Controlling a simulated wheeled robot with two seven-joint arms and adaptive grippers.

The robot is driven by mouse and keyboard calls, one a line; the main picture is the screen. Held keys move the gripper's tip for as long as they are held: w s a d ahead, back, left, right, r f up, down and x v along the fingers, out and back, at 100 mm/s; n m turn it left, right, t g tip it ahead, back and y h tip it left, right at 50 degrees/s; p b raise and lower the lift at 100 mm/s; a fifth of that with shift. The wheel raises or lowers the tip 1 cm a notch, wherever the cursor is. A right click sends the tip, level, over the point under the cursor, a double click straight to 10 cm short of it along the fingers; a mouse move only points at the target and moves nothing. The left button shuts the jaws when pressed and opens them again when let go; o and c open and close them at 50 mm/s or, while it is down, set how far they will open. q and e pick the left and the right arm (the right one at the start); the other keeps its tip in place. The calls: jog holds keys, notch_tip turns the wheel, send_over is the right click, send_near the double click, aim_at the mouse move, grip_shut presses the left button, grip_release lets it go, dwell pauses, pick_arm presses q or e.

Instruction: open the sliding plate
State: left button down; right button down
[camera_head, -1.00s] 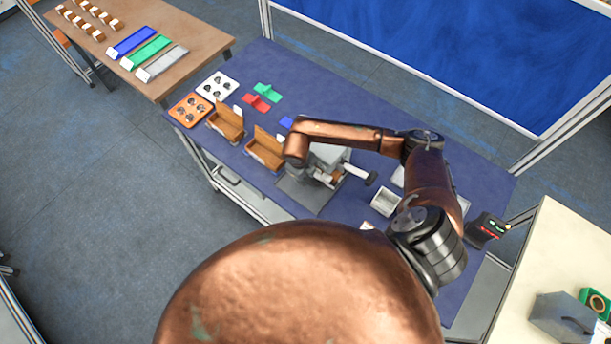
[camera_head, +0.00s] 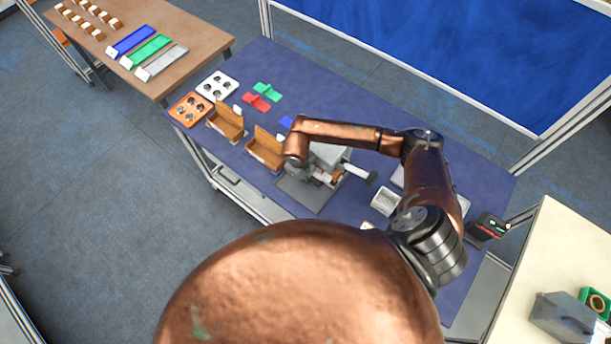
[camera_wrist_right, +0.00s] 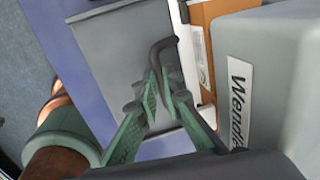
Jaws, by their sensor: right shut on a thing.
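The sliding plate (camera_head: 302,196) is a flat grey plate at the front of a grey machine (camera_head: 331,154) on the blue table. It also shows in the right wrist view (camera_wrist_right: 115,55), with a dark bent handle (camera_wrist_right: 162,43) at its right side. My right gripper (camera_wrist_right: 165,92) is shut on this handle, its green fingers close together around it. In the head view my right gripper (camera_head: 322,178) is low beside the machine, partly hidden by my arm. My left gripper is not in view.
Orange-brown open boxes (camera_head: 264,153) stand left of the machine. A small white container (camera_head: 385,201) is to its right. Red (camera_head: 256,102) and green (camera_head: 267,91) pieces lie farther back. In the wrist view, the machine's labelled grey side (camera_wrist_right: 265,75) is close at the right.

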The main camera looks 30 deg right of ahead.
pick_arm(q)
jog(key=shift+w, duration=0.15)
pick_arm(e)
jog(key=shift+a, duration=0.1)
